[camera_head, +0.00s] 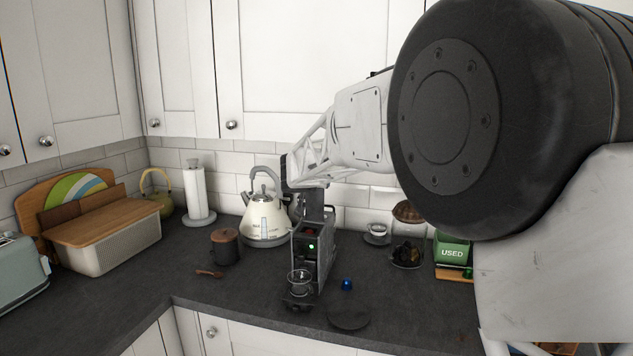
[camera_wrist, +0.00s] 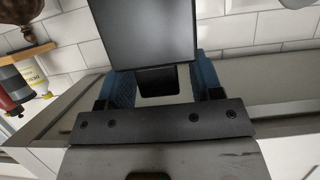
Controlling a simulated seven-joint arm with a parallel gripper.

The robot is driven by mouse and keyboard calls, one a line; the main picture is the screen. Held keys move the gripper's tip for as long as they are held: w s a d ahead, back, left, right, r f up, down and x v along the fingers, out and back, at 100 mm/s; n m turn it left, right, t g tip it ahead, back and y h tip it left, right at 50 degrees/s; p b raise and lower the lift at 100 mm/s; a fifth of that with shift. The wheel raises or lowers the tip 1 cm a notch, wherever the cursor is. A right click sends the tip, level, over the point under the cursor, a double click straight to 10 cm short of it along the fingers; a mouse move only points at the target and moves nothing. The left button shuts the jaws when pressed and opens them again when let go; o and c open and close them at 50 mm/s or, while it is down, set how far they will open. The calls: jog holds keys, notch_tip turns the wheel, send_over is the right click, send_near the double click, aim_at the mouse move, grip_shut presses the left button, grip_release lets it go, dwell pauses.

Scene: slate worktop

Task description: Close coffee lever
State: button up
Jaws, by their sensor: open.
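The coffee machine (camera_head: 323,262) stands upright on the worktop in the head view, dark grey with a green light on its front. A small glass cup (camera_head: 299,283) sits at its front. A dark bar shows at the top right of the machine and may be its lever (camera_head: 330,211). My gripper (camera_head: 304,203) is right at the top of the machine, partly hidden by its own wrist. In the wrist view its blue-padded fingers (camera_wrist: 162,84) are apart, on either side of a dark flat part. I cannot tell whether they touch it.
A cream kettle (camera_head: 264,216) stands close behind the machine, left of it. A blue capsule (camera_head: 347,285) and a dark round disc (camera_head: 349,317) lie at the right front. A glass jar (camera_head: 407,248) and green USED box (camera_head: 452,250) stand right.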

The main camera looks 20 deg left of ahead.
jog(key=shift+w, duration=0.15)
jog(key=shift+c, duration=0.2)
grip_shut()
